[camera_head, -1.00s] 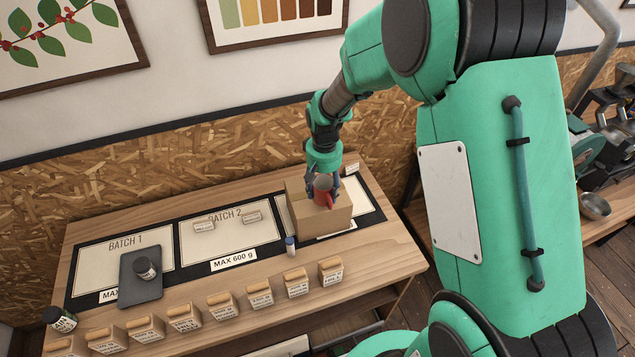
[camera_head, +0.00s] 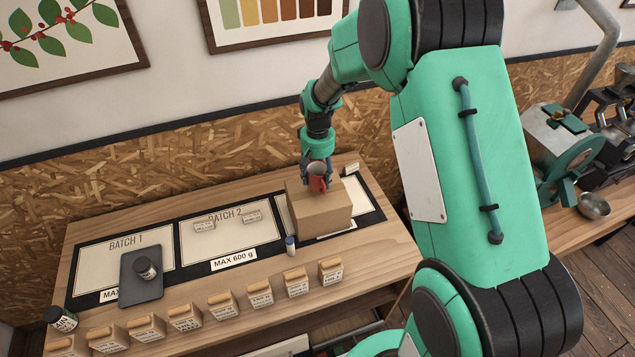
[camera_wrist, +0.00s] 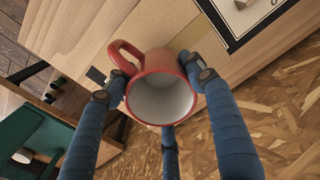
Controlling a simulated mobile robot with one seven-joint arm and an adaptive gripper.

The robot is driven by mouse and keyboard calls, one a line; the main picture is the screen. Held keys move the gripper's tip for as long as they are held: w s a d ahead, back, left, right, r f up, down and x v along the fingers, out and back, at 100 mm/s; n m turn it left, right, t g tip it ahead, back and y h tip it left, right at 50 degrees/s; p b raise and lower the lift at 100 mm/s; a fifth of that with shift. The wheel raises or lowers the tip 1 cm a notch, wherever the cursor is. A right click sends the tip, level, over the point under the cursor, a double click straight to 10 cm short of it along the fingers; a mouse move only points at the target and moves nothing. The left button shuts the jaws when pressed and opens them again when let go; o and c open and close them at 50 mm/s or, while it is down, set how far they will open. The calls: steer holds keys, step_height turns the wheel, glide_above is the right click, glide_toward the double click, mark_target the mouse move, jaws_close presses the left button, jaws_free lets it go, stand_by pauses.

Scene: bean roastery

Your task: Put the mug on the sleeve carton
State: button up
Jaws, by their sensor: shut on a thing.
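A red mug (camera_head: 317,184) with a pale inside is held upright, or nearly so, in my gripper (camera_head: 317,168). The sleeve carton (camera_head: 325,213), a closed tan box, stands on the table's right side. In the head view the mug overlaps the carton's back top edge; I cannot tell if its base touches. In the wrist view the mug (camera_wrist: 160,98) sits between the blue fingers of my gripper (camera_wrist: 160,92), with its handle toward the upper left. The fingers press against its sides.
A row of small labelled bags (camera_head: 222,305) lines the table's front edge. The BATCH 2 mat (camera_head: 228,240) is mostly clear.

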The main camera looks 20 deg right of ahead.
mark_target(317, 182)
steer(key=shift+w+f, duration=0.1)
steer(key=shift+f, duration=1.6)
steer(key=shift+f, duration=0.15)
steer(key=o, duration=1.3)
steer(key=shift+o, duration=0.2)
step_height(317, 182, up, 12)
